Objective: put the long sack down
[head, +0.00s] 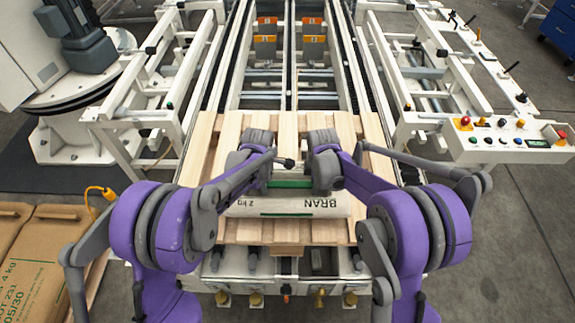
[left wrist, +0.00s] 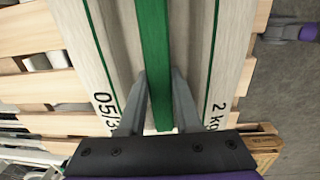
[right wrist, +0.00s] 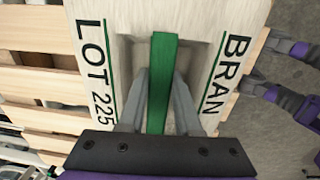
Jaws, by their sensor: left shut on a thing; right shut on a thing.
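The long sack (head: 300,208) is pale, with black print reading BRAN and a green strip (head: 290,183) along its middle. It lies level across the wooden pallet (head: 230,125), near its front end. I cannot tell whether it touches the slats. My left gripper (left wrist: 161,78) is shut on the green strip, one finger on each side, near the "2 kg" print. My right gripper (right wrist: 160,78) is shut on the same strip, between the LOT 225 and BRAN prints. In the head view, my arms hide the sack's far side and parts of its ends.
The pallet sits on a white conveyor frame (head: 345,60) with rails running away from me. A control panel (head: 505,140) with buttons stands at right. Brown sacks (head: 50,262) lie at lower left. Orange-fronted boxes (head: 265,45) are at the back.

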